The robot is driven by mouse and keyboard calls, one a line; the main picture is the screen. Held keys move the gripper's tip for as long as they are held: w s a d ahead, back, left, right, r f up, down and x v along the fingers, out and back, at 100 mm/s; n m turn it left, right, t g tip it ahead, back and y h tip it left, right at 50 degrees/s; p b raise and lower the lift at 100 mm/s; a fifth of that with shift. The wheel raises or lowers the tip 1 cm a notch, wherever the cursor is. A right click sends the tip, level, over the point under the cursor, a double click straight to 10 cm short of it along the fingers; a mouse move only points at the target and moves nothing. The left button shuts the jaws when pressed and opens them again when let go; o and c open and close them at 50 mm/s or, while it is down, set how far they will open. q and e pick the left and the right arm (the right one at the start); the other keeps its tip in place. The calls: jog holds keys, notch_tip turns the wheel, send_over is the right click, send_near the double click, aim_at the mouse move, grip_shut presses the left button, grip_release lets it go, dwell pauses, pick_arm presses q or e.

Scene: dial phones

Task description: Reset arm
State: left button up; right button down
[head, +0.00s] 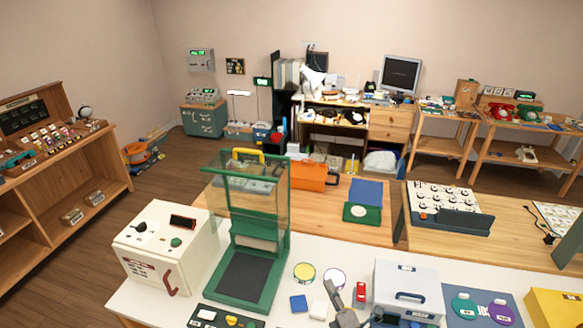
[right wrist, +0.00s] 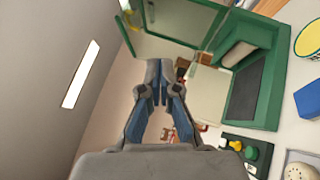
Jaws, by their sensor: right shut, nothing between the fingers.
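My right gripper (head: 330,289) shows at the bottom middle of the head view, above the white table (head: 140,303). Its grey fingers are closed together and empty; in the right wrist view the closed fingertips (right wrist: 160,82) point toward the green-framed stand. My left gripper is not in view. Near the right gripper in the head view are a red object (head: 360,293), a blue block (head: 299,303) and a yellow-topped round tin (head: 304,272). The gripper appears apart from the blue block and the tin.
A green-framed clear stand (head: 262,290) rises left of my right gripper. A white control box (head: 165,248) stands farther left. A light grey case (head: 408,285) stands close on the right. A green panel with knobs (head: 215,318) lies at the front edge.

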jog(key=s+d+f+m+g+h, duration=0.6)
jog(key=s+d+f+m+h, duration=0.45)
jog(key=m, duration=0.65)
jog(key=s+f+m+g+y, duration=0.1)
jog(key=s+f+m+g, duration=0.2)
jog(key=s+f+g, duration=0.5)
jog(key=s+f+m+g+y, duration=0.2)
jog(key=s+f+m, duration=0.1)
jog(key=s, duration=0.9)
notch_tip(320, 180, down, 28)
jog(key=s+g+b, duration=0.1)
jog(key=s, duration=0.1)
jog(key=s+d+f+g+b, duration=0.1)
jog(key=s+d+f, duration=0.1)
jog(key=s+f, duration=1.5)
jog(key=shift+s+d+g+h+b, duration=0.3)
jog(key=shift+s+d+h, duration=0.05)
jog(key=shift+d, duration=0.05)
